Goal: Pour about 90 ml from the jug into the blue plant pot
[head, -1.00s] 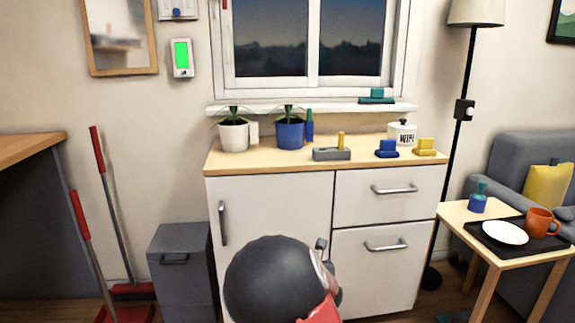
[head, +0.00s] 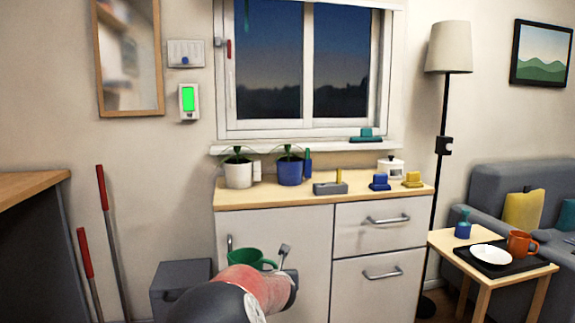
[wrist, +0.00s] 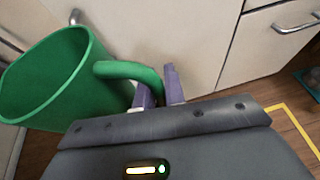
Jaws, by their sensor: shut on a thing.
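A green jug (head: 250,258) is in my gripper, in front of the white cabinet and below its top. In the wrist view the jug (wrist: 50,85) is at the left, and the purple fingers of my gripper (wrist: 158,88) are shut on its handle. The jug looks roughly upright, perhaps a little tilted; its contents cannot be made out. The blue plant pot (head: 290,171), with a green plant, stands on the wooden cabinet top, above and beyond the jug in the head view. My arm hides part of the cabinet front.
A white plant pot (head: 238,173) stands left of the blue one. A blue upright item (head: 308,163) is close at its right. A grey block (head: 330,188), a blue item (head: 380,182) and a yellow item (head: 412,180) are further right. The windowsill (head: 300,146) overhangs behind.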

